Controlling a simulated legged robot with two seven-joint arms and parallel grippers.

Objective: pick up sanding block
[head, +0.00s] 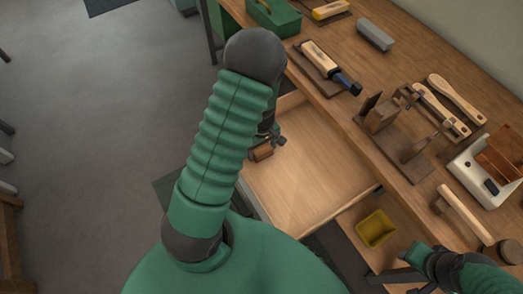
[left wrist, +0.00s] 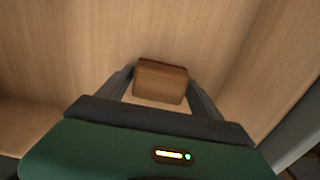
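The sanding block, as I take it, is a small brown wooden block (head: 261,153) in the open drawer (head: 318,185), near its left side. In the left wrist view the block (left wrist: 161,82) sits between the fingertips of my left gripper (left wrist: 160,76), one finger on each side. In the head view my left gripper (head: 272,142) is at the block, partly hidden by my arm. My right gripper (head: 402,268) is at the lower right, away from the drawer; its fingers are unclear.
A yellow bin (head: 376,229) is near the drawer's front right. The drawer floor is otherwise clear.

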